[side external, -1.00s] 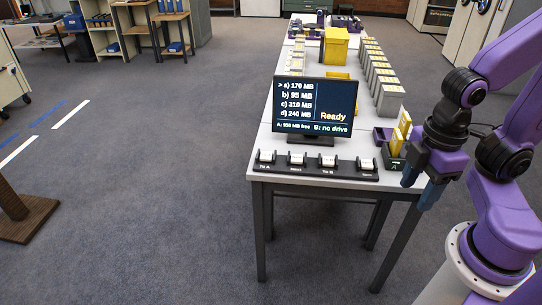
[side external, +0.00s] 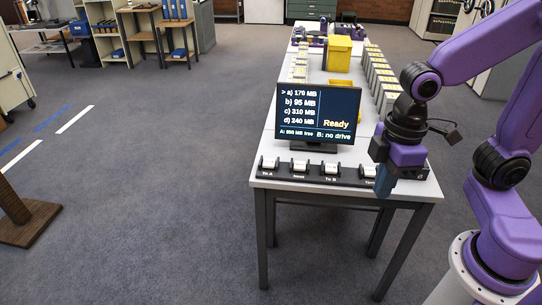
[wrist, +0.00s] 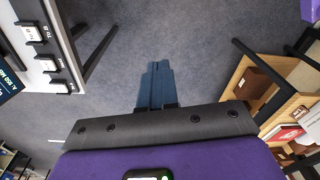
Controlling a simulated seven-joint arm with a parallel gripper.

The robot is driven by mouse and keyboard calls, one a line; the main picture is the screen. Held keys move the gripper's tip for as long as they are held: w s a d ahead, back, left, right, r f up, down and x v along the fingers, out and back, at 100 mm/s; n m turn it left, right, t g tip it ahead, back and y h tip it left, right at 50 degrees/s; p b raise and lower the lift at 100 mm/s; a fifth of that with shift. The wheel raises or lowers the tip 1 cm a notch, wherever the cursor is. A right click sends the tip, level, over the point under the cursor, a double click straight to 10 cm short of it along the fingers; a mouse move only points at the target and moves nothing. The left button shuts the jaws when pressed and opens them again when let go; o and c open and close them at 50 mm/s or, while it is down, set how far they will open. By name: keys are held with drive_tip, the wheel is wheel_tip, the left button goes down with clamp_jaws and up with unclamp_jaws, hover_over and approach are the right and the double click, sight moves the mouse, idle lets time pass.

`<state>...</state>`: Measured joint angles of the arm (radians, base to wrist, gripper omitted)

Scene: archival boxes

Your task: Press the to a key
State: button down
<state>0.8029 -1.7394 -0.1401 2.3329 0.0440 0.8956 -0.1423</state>
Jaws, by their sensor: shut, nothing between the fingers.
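The To A key (side external: 268,163) is the leftmost white key on the black key strip (side external: 312,174) along the desk's front edge. The other keys stand to its right, including the To B key (side external: 330,170). My gripper (side external: 384,184) is at the right end of the strip, well to the right of the To A key, with its fingers pointing down. In the wrist view its blue fingers (wrist: 157,70) are together and empty over the carpet. Part of the key row (wrist: 48,63) shows at the upper left there; I cannot tell whether To A is among them.
A monitor (side external: 318,112) stands behind the keys and reads "Ready", with the marker at line a. Yellow-topped boxes (side external: 383,78) and a yellow bin (side external: 338,52) are farther back on the white table (side external: 262,140).

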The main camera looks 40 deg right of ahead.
drive_tip(key=w+a+m, duration=0.1)
drive_tip(key=w+a, duration=0.3)
drive_tip(key=w, duration=0.9)
drive_tip(key=m+t+y, duration=0.2)
hover_over(269, 162)
drive_tip(key=s+d, duration=0.3)
wheel_tip(269, 162, down, 9)
drive_tip(key=shift+w+a+f, duration=0.15)
drive_tip(key=shift+w+a, duration=0.05)
drive_tip(key=shift+h, duration=0.3)
drive_tip(key=x, duration=1.2)
drive_tip(key=shift+d+f, duration=0.1)
drive_tip(key=shift+f, duration=0.95)
